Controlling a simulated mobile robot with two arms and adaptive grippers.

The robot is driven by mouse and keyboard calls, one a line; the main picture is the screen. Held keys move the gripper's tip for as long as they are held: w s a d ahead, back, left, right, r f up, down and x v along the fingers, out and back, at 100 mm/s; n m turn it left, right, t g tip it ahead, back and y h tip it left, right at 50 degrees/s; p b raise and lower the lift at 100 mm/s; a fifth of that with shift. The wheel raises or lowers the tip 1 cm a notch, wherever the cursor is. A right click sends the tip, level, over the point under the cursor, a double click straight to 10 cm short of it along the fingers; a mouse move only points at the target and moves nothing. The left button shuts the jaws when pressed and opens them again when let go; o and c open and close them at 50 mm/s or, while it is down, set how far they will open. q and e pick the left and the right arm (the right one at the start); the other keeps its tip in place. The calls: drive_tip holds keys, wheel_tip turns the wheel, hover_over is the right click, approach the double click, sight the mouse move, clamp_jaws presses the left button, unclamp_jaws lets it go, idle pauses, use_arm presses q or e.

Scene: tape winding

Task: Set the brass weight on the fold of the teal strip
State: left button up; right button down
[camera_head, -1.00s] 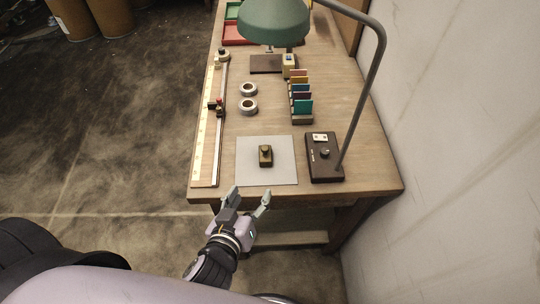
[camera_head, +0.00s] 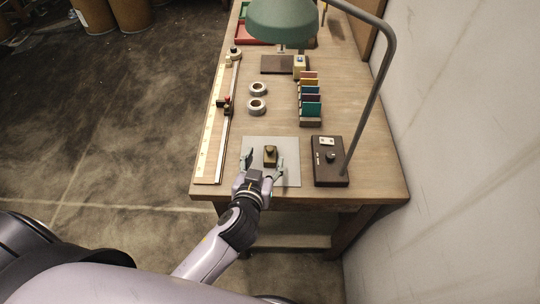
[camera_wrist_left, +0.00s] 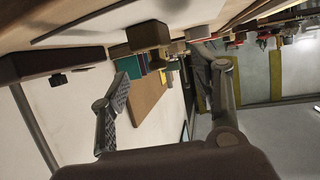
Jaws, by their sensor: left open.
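The brass weight (camera_head: 270,156), a small dark-gold block with a knob on top, stands upright on the grey mat (camera_head: 288,180) near the table's front edge. My left gripper (camera_head: 263,160) is open, its fingers spread to either side of the weight in the head view. I cannot tell whether they touch it. Its two fingers also show in the wrist view (camera_wrist_left: 168,84). A teal piece (camera_head: 312,109) stands at the front of a rack of coloured pieces, behind the mat. I cannot make out a fold on it. My right gripper is out of view.
A dark control box (camera_head: 330,172) with a lamp post is right of the mat. Two tape rolls (camera_head: 257,106) lie behind it. A long ruler rail (camera_head: 211,140) runs along the left edge. The green lamp shade (camera_head: 283,20) hangs over the back.

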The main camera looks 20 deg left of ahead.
sight(269, 151)
use_arm(q)
drive_tip(key=shift+b+x, duration=0.55)
drive_tip(key=shift+x, duration=2.25)
drive_tip(key=shift+d+r, duration=0.2)
drive_tip(key=shift+r, duration=0.05)
drive_tip(key=shift+c, duration=0.7)
clamp_jaws()
drive_tip(key=shift+r, duration=0.1)
